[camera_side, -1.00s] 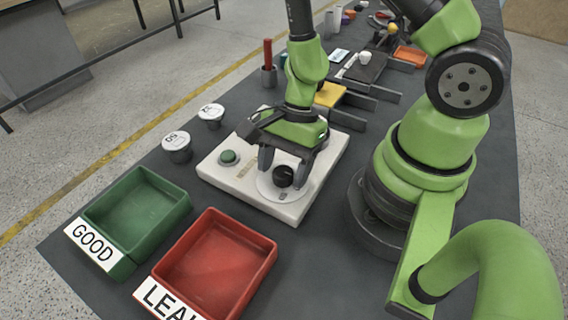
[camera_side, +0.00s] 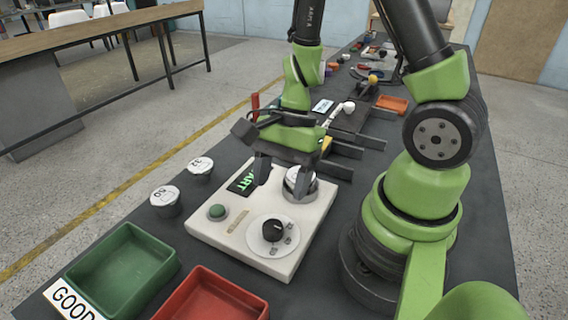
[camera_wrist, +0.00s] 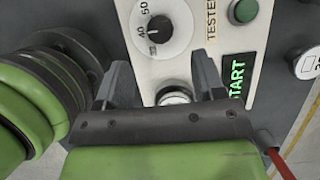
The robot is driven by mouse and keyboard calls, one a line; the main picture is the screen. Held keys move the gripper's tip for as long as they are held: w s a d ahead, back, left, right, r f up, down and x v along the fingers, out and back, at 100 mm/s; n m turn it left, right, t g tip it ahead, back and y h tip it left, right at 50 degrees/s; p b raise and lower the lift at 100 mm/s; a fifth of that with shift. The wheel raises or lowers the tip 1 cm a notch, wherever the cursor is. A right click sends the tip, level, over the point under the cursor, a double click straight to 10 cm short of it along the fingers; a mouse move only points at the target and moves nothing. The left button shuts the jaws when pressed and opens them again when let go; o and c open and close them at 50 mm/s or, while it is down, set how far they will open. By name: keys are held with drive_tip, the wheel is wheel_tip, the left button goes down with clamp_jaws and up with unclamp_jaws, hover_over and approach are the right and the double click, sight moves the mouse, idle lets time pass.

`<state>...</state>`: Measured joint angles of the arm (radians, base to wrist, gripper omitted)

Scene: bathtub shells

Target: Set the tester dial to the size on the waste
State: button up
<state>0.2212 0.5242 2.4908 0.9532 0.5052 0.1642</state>
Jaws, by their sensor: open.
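The white tester (camera_side: 222,238) lies on the dark bench, with a black dial knob (camera_side: 274,230) at its near end. The dial also shows in the wrist view (camera_wrist: 159,28), with 40 and 50 readable around it; I cannot tell exactly where it points. A white-topped waste (camera_side: 301,179) sits at the tester's far end; in the wrist view its top (camera_wrist: 173,96) shows between my fingers, its size unreadable. My gripper (camera_side: 284,176) is open there, apart from the dial. A dark screen (camera_side: 242,181) shows green letters ending in "ART", partly hidden.
A green button (camera_side: 217,211) is on the tester. Two more white-topped wastes, marked 50 (camera_side: 164,197) and apparently 32 (camera_side: 200,167), stand to its left. A green tray (camera_side: 125,268) marked GOOD and a red tray (camera_side: 212,298) lie in front. Holders and tools crowd the far bench.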

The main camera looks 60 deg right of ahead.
drive_tip(key=shift+v, duration=1.15)
drive_tip(key=s+r+n+t+h, duration=0.1)
drive_tip(key=s+r+n+t, duration=0.1)
drive_tip(key=r+n, duration=0.5)
drive_tip(key=s+a+r+n+t+h, duration=0.1)
drive_tip(key=s+r+n+t, duration=0.2)
drive_tip(key=r, duration=0.8)
drive_tip(key=n+t, duration=0.2)
drive_tip(key=n, duration=0.2)
drive_tip(key=shift+a, duration=0.3)
drive_tip(key=shift+s, duration=0.1)
